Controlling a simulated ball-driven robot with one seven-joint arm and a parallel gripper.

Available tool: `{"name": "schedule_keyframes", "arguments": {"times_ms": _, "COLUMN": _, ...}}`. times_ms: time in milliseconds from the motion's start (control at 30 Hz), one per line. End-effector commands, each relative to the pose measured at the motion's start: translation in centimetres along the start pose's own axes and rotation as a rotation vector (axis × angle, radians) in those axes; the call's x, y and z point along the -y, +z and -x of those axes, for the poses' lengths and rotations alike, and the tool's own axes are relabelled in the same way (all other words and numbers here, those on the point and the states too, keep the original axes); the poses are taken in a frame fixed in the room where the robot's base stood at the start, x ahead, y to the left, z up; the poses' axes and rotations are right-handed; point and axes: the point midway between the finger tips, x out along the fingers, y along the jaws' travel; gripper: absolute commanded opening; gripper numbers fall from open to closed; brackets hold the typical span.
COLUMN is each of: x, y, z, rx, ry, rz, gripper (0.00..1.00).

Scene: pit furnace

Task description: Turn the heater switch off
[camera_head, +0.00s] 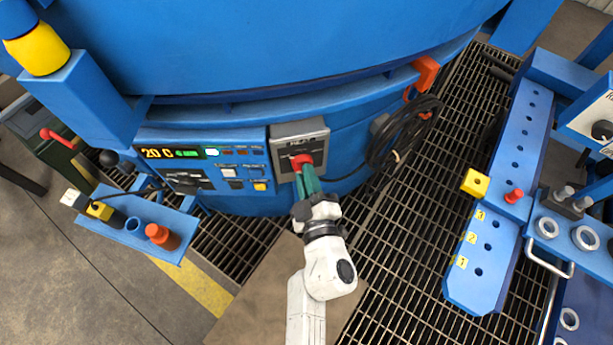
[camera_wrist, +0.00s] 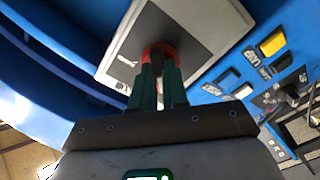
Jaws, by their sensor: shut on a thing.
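The heater switch is a red knob (camera_head: 302,161) on a grey box with a dark face plate (camera_head: 283,143) on the blue furnace wall. My gripper (camera_head: 306,172), with green fingers, is shut on the red knob. In the wrist view the knob (camera_wrist: 158,52) shows between and above the fingertips of my gripper (camera_wrist: 158,70), on the dark plate of the grey box (camera_wrist: 215,22). The fingers hide part of the knob and the marks around it, so I cannot tell which position it points to.
A blue control panel (camera_head: 200,150) with a lit "20" display and several buttons is just left of the box. A coiled black cable (camera_head: 405,135) hangs to the right. A blue shelf (camera_head: 110,232) juts out at lower left. Floor grating (camera_head: 400,250) lies below.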

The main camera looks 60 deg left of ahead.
Motion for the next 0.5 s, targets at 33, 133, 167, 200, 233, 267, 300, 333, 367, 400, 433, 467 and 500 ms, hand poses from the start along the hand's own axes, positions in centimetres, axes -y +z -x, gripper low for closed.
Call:
{"name": "schedule_keyframes", "arguments": {"times_ms": 33, "x": 0.03, "y": 0.08, "z": 0.01, "rx": 0.002, "ry": 0.000, "rz": 0.015, "gripper": 0.00}}
{"name": "schedule_keyframes", "arguments": {"times_ms": 133, "x": 0.02, "y": 0.07, "z": 0.01, "rx": 0.002, "ry": 0.000, "rz": 0.040, "gripper": 0.00}}
{"name": "schedule_keyframes", "arguments": {"times_ms": 167, "x": 0.02, "y": 0.07, "z": 0.01, "rx": 0.002, "ry": 0.000, "rz": 0.046, "gripper": 0.00}}
{"name": "schedule_keyframes", "arguments": {"times_ms": 200, "x": 0.01, "y": 0.07, "z": 0.01, "rx": 0.002, "ry": 0.000, "rz": 0.052, "gripper": 0.00}}
{"name": "schedule_keyframes", "arguments": {"times_ms": 233, "x": 0.01, "y": 0.06, "z": 0.01, "rx": 0.002, "ry": 0.000, "rz": 0.056, "gripper": 0.00}}
{"name": "schedule_keyframes", "arguments": {"times_ms": 267, "x": 0.01, "y": 0.06, "z": 0.01, "rx": 0.002, "ry": 0.000, "rz": 0.059, "gripper": 0.00}}
{"name": "schedule_keyframes", "arguments": {"times_ms": 300, "x": 0.01, "y": 0.05, "z": 0.01, "rx": 0.002, "ry": 0.000, "rz": 0.062, "gripper": 0.00}}
{"name": "schedule_keyframes", "arguments": {"times_ms": 333, "x": 0.01, "y": 0.05, "z": 0.01, "rx": 0.002, "ry": 0.000, "rz": 0.063, "gripper": 0.00}}
{"name": "schedule_keyframes", "arguments": {"times_ms": 367, "x": 0.01, "y": 0.05, "z": 0.01, "rx": 0.002, "ry": 0.000, "rz": 0.064, "gripper": 0.00}}
{"name": "schedule_keyframes", "arguments": {"times_ms": 400, "x": 0.01, "y": 0.05, "z": 0.01, "rx": 0.002, "ry": -0.001, "rz": 0.065, "gripper": 0.00}}
{"name": "schedule_keyframes", "arguments": {"times_ms": 433, "x": 0.02, "y": 0.04, "z": 0.01, "rx": 0.002, "ry": -0.001, "rz": 0.065, "gripper": 0.00}}
{"name": "schedule_keyframes", "arguments": {"times_ms": 467, "x": 0.02, "y": 0.04, "z": 0.01, "rx": 0.002, "ry": -0.001, "rz": 0.065, "gripper": 0.00}}
{"name": "schedule_keyframes", "arguments": {"times_ms": 500, "x": 0.02, "y": 0.04, "z": 0.01, "rx": 0.002, "ry": -0.001, "rz": 0.065, "gripper": 0.00}}
